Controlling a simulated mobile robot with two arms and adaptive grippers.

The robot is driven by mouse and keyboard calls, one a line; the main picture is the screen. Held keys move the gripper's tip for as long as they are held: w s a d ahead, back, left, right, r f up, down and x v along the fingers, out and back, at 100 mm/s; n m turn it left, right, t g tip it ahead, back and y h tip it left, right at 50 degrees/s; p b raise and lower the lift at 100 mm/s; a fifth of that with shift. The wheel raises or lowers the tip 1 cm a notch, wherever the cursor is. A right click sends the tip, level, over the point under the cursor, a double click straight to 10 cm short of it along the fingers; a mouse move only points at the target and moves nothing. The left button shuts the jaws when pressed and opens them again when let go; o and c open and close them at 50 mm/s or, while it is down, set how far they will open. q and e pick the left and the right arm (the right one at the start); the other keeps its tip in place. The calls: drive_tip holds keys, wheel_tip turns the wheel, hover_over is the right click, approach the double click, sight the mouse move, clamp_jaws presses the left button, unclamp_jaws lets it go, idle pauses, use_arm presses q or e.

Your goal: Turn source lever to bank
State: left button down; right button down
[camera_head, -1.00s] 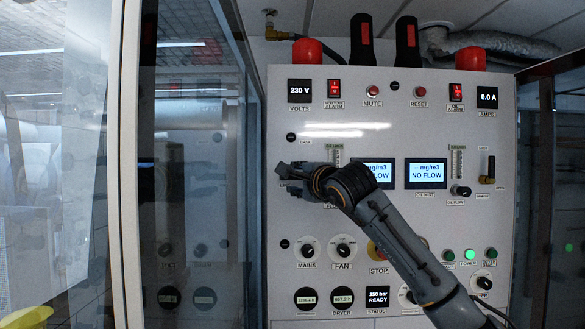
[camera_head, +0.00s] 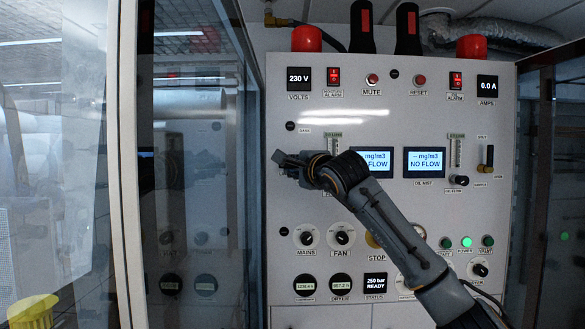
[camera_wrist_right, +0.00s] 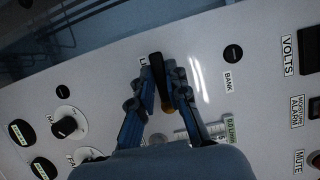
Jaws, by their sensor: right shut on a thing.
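The source lever (camera_wrist_right: 157,68) is a black handle with a brass-coloured pivot at its base. It shows in the right wrist view between the two blue-grey fingers of my right gripper (camera_wrist_right: 162,88), which is shut on it. A BANK label (camera_wrist_right: 228,82) is on the panel beside the lever, under a round black knob or plug. Another label by the fingers is partly hidden. In the head view my right gripper (camera_head: 288,163) is at the left side of the panel (camera_head: 400,215), and it hides the lever there. My left gripper is not in view.
Displays reading NO FLOW (camera_head: 424,162), the MAINS knob (camera_head: 306,238) and the FAN knob (camera_head: 342,238) surround my right arm. A glass door with a pale frame (camera_head: 128,165) stands left of the panel.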

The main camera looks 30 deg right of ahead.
drive_tip(key=shift+f+m+b, duration=0.1)
drive_tip(key=shift+m+b, duration=0.2)
drive_tip(key=shift+b, duration=0.25)
drive_tip(key=shift+s+d+r+m+t+h+b, duration=0.4)
drive_tip(key=shift+m+h+b, duration=1.1)
drive_tip(key=shift+m+b, duration=2.15)
drive_tip(key=shift+s+d+r+m+t+h+b, duration=0.1)
drive_tip(key=shift+d+r+m+t+h+b, duration=0.45)
drive_tip(key=shift+m+h+b, duration=2.05)
drive_tip(key=shift+s+d+r+m+t+h+b, duration=0.25)
drive_tip(key=shift+d+r+m+h+b, duration=0.4)
drive_tip(key=shift+m+b, duration=4.1)
drive_tip(key=shift+a+r+y, duration=0.1)
drive_tip(key=shift+r+y, duration=0.05)
drive_tip(key=shift+y, duration=0.2)
drive_tip(key=c, duration=1.3)
unclamp_jaws()
